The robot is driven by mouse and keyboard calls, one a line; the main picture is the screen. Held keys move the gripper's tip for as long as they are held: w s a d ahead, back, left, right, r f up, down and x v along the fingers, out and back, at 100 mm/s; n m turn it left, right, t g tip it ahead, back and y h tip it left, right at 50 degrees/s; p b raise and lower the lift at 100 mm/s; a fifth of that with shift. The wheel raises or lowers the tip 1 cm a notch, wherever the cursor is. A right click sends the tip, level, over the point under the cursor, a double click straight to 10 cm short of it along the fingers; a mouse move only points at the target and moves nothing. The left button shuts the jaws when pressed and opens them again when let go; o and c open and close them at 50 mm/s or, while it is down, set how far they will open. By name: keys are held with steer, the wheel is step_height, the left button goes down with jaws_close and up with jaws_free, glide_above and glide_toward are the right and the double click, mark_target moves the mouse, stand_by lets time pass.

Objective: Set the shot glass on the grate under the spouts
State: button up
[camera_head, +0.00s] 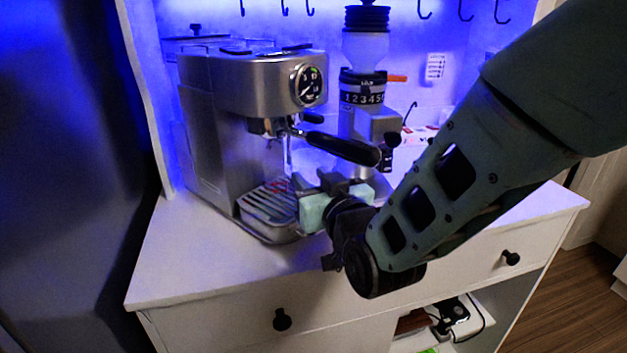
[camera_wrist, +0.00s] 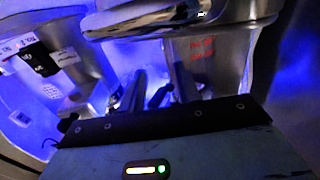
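The silver espresso machine (camera_head: 235,110) stands at the left on the white cabinet top. Its slatted grate (camera_head: 262,204) is low at the front, below the group head and the black-handled portafilter (camera_head: 340,148). My gripper (camera_head: 300,188) is at the right edge of the grate, low and below the portafilter handle. In the wrist view, two dark finger shapes (camera_wrist: 155,92) stand apart below a shiny metal part (camera_wrist: 180,18). I cannot make out a clear shot glass outline in either view. Small red marks show beyond the fingers, but I cannot tell what carries them.
A coffee grinder (camera_head: 366,110) stands right of the machine, close behind my gripper. The portafilter handle juts out just above my gripper. The cabinet top (camera_head: 190,265) is clear at the front left. Hooks hang on the back wall.

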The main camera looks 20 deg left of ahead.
steer(key=shift+s, duration=0.1)
steer(key=b+v, duration=0.7)
steer(key=v, duration=0.7)
steer(key=shift+s+d+f+b, duration=0.2)
steer(key=shift+d+b, duration=0.1)
steer(key=shift+d, duration=0.05)
steer(key=shift+s+d+b, duration=0.2)
steer(key=shift+b, duration=0.95)
steer(key=b+v, duration=0.2)
steer(key=b, duration=0.3)
steer(key=shift+a+r, duration=0.1)
steer(key=shift+r, duration=0.1)
